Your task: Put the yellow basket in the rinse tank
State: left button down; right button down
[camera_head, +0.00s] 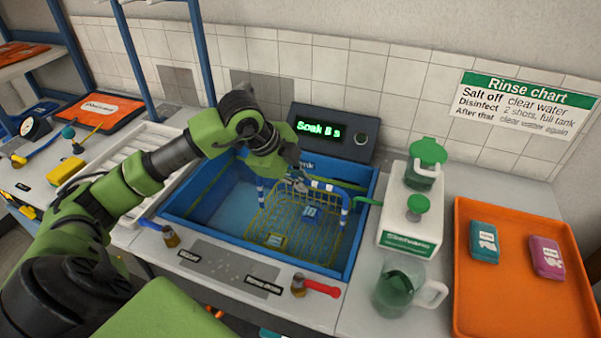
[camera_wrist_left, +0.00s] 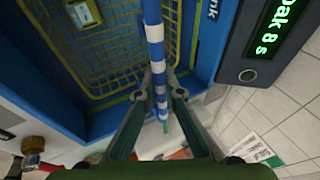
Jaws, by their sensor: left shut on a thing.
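The yellow wire basket (camera_head: 290,228) with a blue-and-white striped handle sits inside the blue tank (camera_head: 362,228), toward its right side. Tags hang on the basket. My left gripper (camera_head: 300,183) is above the basket, shut on its striped handle. In the left wrist view, the handle (camera_wrist_left: 154,35) runs between the fingers (camera_wrist_left: 160,95), and the basket (camera_wrist_left: 105,65) shows beyond them. A display (camera_head: 330,135) behind the tank reads "Soak 8 s". My right gripper is not in view.
A white dispenser (camera_head: 408,232) and a clear jug (camera_head: 400,290) stand right of the tank. An orange tray (camera_head: 500,300) holds two packets. A red-handled valve (camera_head: 318,287) is on the front edge. A white ribbed tray (camera_head: 140,152) lies left.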

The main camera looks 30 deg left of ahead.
pick_arm(q)
notch_tip(320, 180, down, 2)
jog(key=shift+f, duration=0.1)
jog(key=c, duration=2.6)
grip_release()
jog(key=shift+s+f, duration=0.1)
jog(key=shift+f, duration=0.1)
jog(key=o, duration=0.4)
jog(key=shift+o, duration=0.2)
jog(key=shift+r, duration=0.1)
jog(key=b+v, duration=0.1)
jog(key=v, duration=1.1)
